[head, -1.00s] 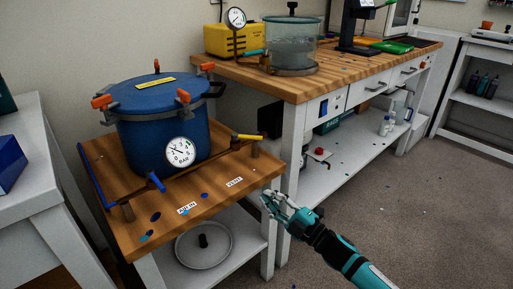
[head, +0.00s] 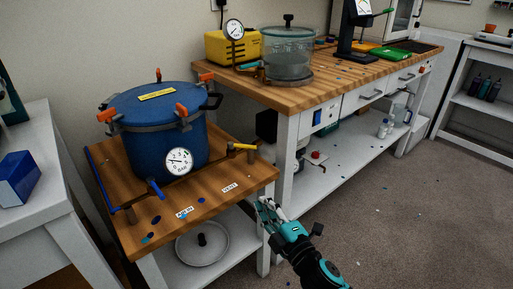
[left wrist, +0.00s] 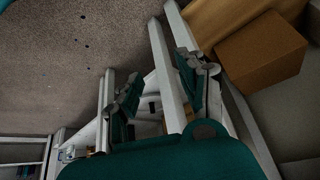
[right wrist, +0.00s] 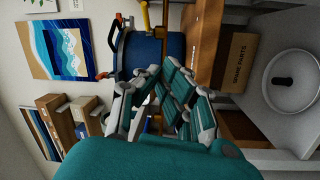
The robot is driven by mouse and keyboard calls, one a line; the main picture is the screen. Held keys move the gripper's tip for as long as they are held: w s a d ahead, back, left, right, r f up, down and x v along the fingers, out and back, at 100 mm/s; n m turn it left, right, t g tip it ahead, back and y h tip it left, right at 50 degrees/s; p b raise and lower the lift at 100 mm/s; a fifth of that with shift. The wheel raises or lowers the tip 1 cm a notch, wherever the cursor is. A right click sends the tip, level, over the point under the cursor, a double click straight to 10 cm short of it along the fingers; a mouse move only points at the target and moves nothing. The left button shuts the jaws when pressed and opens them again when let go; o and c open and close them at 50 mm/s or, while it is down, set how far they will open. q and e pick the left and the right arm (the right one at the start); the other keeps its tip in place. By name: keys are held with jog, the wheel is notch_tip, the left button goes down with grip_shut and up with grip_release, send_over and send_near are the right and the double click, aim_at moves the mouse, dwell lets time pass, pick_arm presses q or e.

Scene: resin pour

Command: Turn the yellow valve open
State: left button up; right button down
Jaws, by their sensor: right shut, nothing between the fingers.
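The yellow valve (head: 242,147) has a short yellow handle lying roughly crosswise on the pipe, right of the blue pressure pot (head: 165,135), near the wooden stand's right end. In the right wrist view, a yellow bar, likely the valve handle (right wrist: 146,16), shows at the top. My right gripper (head: 265,207) is shut and empty, in front of the stand's right edge, below and apart from the valve. Its fingers fill the middle of the right wrist view (right wrist: 160,100). My left gripper (left wrist: 158,85) has its fingers apart and is absent from the head view.
A gauge (head: 178,162) and a blue handle (head: 155,190) sit at the pot's front. The wooden workbench (head: 270,96) stands behind at right, with a clear chamber (head: 287,55) on it. A white table (head: 50,150) is at left. Floor at right is open.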

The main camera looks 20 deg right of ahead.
notch_tip(320, 180, up, 2)
jog(key=w+d+n+y+p, duration=0.1)
jog(key=w+n+y, duration=0.15)
jog(key=n, duration=0.35)
send_near(238, 146)
jog(key=a, duration=0.3)
jog(key=w, duration=0.3)
jog(key=shift+w+d+r+h, duration=0.25)
jog(key=shift+w+d+h, duration=0.1)
jog(key=shift+w+d, duration=0.05)
jog(key=shift+w+d+r, duration=0.15)
jog(key=shift+w+d, duration=0.15)
jog(key=shift+w, duration=0.15)
pick_arm(q)
jog(key=s+g, duration=0.1)
jog(key=s+a+f, duration=0.1)
jog(key=s, duration=0.1)
jog(key=s+g, duration=0.1)
jog(key=shift+s+a+f+g+y, duration=0.15)
jog(key=shift+s+f+g+y, duration=0.15)
jog(key=shift+s, duration=0.05)
jog(key=shift+s+f, duration=0.1)
jog(key=shift+s, duration=0.1)
